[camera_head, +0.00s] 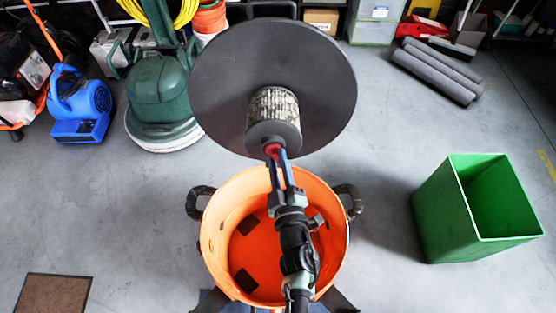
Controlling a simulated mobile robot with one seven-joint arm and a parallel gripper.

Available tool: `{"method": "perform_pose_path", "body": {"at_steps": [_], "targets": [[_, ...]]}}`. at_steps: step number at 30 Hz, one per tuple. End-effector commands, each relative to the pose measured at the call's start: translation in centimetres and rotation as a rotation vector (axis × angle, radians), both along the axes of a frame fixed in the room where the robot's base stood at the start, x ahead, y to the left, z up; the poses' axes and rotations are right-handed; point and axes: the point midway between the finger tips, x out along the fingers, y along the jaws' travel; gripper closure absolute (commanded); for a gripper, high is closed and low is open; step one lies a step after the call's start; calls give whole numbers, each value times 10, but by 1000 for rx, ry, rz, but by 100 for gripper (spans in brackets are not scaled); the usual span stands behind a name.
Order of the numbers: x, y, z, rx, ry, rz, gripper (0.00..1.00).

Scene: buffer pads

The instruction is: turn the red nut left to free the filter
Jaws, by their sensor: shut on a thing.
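The red nut (271,150) shows as a small red piece at the end of the filter. The filter (273,104) is a grey-white pleated cylinder with a dark end cap, fixed to a large dark round lid (322,75) that is tilted up behind the orange tub. My gripper (274,156) reaches up over the tub, its two fingers shut on the red nut. The fingers hide part of the nut. My arm covers part of the tub's inside.
The orange tub (218,235) stands open below, with black side handles and dark patches inside. An open green bin (437,213) stands at right. A green floor machine (160,95) and blue blower (80,107) stand at left. Grey rolls (436,71) lie at back right.

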Motion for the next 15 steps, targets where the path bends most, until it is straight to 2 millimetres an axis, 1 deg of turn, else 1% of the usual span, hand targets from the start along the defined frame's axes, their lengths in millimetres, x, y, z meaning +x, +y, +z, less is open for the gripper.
{"method": "perform_pose_path", "body": {"at_steps": [5,6,8,9,10,11,15], "targets": [[0,0,0,-2,1,-1,100],[0,0,0,-2,1,-1,68],[0,0,0,-2,1,-1,57],[0,0,0,-1,1,-1,50],[0,0,0,-1,1,-1,44],[0,0,0,-1,1,-1,41],[0,0,0,0,1,-1,41]]}}
